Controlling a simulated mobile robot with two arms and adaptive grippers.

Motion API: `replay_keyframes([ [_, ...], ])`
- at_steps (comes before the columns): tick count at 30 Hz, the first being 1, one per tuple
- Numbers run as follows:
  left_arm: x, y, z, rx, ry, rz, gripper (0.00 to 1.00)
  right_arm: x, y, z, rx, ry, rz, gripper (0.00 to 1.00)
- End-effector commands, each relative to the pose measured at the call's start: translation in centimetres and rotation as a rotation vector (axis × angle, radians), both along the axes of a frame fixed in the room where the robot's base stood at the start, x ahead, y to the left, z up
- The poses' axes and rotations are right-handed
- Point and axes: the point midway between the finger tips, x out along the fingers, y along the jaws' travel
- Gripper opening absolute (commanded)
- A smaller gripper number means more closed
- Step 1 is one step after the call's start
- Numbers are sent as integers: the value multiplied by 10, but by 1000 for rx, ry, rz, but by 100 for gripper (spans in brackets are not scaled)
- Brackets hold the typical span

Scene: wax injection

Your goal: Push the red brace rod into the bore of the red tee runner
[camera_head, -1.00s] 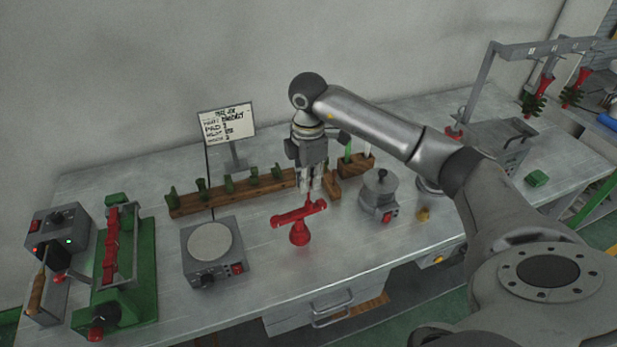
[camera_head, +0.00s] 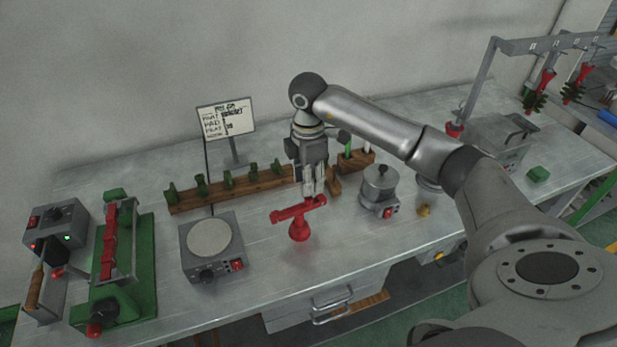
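The red tee runner (camera_head: 299,232) stands upright on the bench, a red crossbar on a rounded red base. My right gripper (camera_head: 313,194) points straight down over the right part of the crossbar. Its fingers look close together, shut on the red brace rod. The rod is almost wholly hidden by the fingertips and merges with the red of the crossbar below. I cannot tell how far it sits in the bore, which is also hidden. My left gripper is not in view.
A wooden rack (camera_head: 231,193) with green pieces stands behind the runner. A round-topped hot plate (camera_head: 212,255) is to the left, a grey pot (camera_head: 380,189) to the right. A green fixture (camera_head: 136,262) stands further left. The bench front before the runner is clear.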

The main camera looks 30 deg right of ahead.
Motion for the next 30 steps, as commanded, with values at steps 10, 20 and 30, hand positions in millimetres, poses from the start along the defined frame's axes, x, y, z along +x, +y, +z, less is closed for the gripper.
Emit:
replay_keyframes([
  [10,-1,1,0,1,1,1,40,1,0,38,1,-5,1,34],
  [20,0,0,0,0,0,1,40,1,0,104,-2,-3,1,34],
  [30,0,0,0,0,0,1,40,0,0,120,0,0,-1,34],
])
